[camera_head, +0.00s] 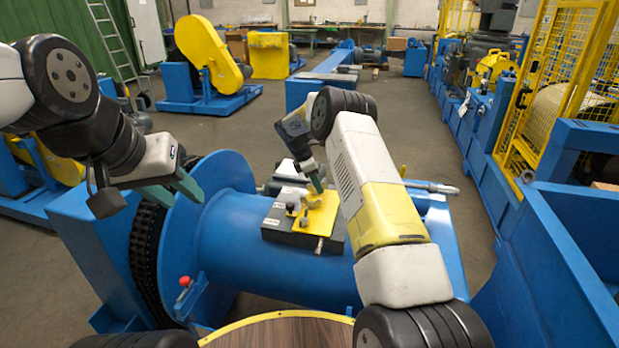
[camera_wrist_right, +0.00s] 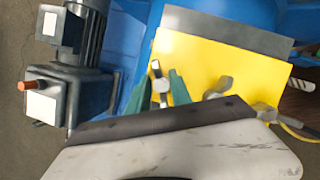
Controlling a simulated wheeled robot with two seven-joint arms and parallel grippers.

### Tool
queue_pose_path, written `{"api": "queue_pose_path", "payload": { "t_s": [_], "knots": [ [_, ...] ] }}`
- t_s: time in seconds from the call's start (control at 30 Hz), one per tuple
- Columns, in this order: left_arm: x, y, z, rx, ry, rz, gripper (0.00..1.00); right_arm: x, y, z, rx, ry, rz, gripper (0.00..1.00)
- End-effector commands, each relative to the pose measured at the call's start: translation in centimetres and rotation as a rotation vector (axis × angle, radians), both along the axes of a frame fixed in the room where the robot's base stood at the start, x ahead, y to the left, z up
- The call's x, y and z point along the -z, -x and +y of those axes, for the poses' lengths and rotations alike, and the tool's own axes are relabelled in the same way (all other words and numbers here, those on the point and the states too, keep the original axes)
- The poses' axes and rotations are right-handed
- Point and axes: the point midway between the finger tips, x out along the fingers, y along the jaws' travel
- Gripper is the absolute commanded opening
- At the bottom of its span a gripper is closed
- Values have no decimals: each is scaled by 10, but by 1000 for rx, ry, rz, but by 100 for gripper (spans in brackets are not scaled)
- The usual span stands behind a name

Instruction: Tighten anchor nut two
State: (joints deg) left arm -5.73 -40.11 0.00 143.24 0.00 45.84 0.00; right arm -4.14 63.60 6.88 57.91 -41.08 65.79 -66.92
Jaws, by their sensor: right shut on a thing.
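A yellow plate (camera_head: 324,214) lies on a dark block on top of the blue drum housing. Several grey wing nuts stand on it. My right gripper (camera_head: 318,186) reaches down to the plate from above. In the right wrist view its green fingers (camera_wrist_right: 159,90) are shut on one wing nut (camera_wrist_right: 157,70), whose upper end shows between them. A second wing nut (camera_wrist_right: 217,88) stands to the right, and a third (camera_wrist_right: 264,112) near the plate's edge. No number shows on any nut. My left gripper (camera_head: 182,192) is empty, its green fingers apart, above the chain and blue flange.
A black chain (camera_head: 146,240) runs around the drum's left side, beside the blue flange (camera_head: 185,225). A red knob (camera_head: 185,281) stands below. A grey motor (camera_wrist_right: 85,45) sits left of the plate in the wrist view. A yellow mesh guard (camera_head: 560,80) is at the right.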

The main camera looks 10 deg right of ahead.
Motion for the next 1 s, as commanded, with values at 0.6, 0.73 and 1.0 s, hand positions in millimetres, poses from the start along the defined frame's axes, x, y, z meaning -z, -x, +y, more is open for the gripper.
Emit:
{"api": "queue_pose_path", "payload": {
  "t_s": [0.6, 0.73, 1.0],
  "knots": [
    [0, 0, 0, 0, 0, 0, 36, 0, -1, 2, 423, -17, -8, 0],
    [0, 0, 0, 0, 0, 0, 36, 0, 0, 2, 458, -20, -7, 0],
    [0, 0, 0, 0, 0, 0, 36, -1, 0, 2, 482, -19, -8, 0]
  ]
}}
